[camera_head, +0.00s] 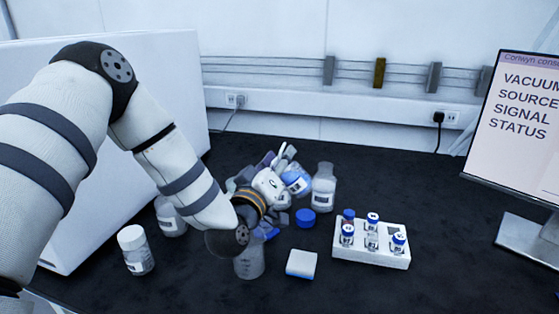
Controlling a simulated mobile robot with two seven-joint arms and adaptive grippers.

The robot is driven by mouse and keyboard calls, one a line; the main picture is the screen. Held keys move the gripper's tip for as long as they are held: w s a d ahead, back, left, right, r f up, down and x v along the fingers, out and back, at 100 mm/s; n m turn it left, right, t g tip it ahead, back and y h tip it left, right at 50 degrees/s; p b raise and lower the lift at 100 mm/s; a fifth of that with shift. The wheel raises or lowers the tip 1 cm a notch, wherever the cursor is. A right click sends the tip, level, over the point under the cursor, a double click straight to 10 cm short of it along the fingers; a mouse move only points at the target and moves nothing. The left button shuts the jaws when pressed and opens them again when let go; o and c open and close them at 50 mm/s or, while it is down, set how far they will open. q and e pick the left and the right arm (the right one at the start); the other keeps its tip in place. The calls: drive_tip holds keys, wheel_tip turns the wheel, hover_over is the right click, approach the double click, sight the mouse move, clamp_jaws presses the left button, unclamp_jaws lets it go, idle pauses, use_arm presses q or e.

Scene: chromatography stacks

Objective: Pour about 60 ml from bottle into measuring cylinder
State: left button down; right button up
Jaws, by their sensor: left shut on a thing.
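My left gripper (280,182) reaches in over the bench and is shut on a tilted bottle (298,182) with a blue and white surface. My gripper and wrist hide much of this bottle, so its mouth and liquid level are unclear. A clear vessel with graduation marks (249,263) stands on the bench below my left wrist, which covers part of its top. I cannot tell for sure whether it is the measuring cylinder. A clear bottle (324,188) stands upright just right of the held bottle. A blue cap (305,217) lies on the bench. My right gripper is out of view.
A white rack (384,259) with several capped vials stands right of centre. A small white and blue block (301,263) lies in front. A white-capped bottle (136,251) and another bottle (169,219) stand left. A monitor (520,130) is at right. The dark bench is clear between rack and monitor.

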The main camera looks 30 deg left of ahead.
use_arm(q)
drive_tip(key=shift+a+r+n, duration=0.1)
drive_tip(key=shift+n, duration=0.7)
drive_tip(key=shift+a+n+y, duration=0.1)
drive_tip(key=shift+n+y, duration=0.2)
drive_tip(key=shift+n, duration=0.4)
drive_tip(key=shift+a+n, duration=0.1)
drive_tip(key=shift+n, duration=0.5)
drive_tip(key=shift+a+n, duration=0.1)
drive_tip(key=shift+n, duration=0.6)
